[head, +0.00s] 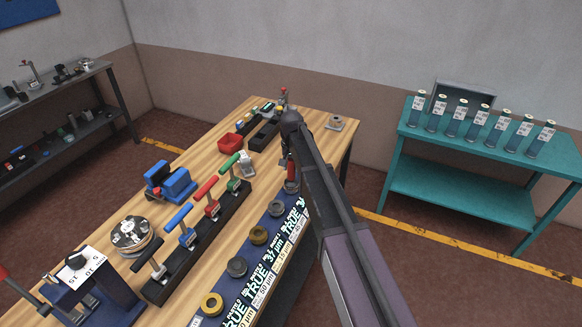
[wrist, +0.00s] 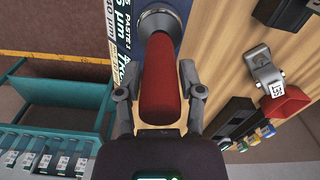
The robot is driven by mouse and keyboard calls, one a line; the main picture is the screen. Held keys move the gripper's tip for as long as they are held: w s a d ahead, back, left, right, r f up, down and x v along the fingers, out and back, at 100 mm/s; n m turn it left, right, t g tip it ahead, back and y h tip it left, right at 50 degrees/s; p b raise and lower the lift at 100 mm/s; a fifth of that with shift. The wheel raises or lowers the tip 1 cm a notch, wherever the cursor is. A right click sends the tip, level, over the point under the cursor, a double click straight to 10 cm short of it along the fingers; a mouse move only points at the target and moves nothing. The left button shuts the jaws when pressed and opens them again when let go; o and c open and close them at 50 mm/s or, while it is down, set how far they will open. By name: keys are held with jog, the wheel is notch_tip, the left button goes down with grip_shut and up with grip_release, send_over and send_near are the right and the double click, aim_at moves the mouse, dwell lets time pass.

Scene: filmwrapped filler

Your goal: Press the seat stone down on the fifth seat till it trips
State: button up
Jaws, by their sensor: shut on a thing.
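My gripper (wrist: 160,72) is shut on the red handle of the seat stone (wrist: 160,95), one finger on each side. In the head view the red handle (head: 291,186) shows below my wrist, roughly upright at the far end of the row of seats. In the wrist view a round grey metal part (wrist: 161,22) lies at the handle's far end, beside the label strip. The fifth seat is hidden under the stone, and I cannot tell whether the stone is pressed in. Other seats show nearer: grey (head: 275,208), brown (head: 258,235), dark grey (head: 237,266) and yellow (head: 212,304).
A black rail with coloured levers (head: 205,190) stands left of the seats on the wooden bench (head: 182,207). A teal table (head: 485,187) with several jars stands apart at right.

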jog(key=shift+r+p, duration=2.95)
jog(key=shift+p, duration=0.05)
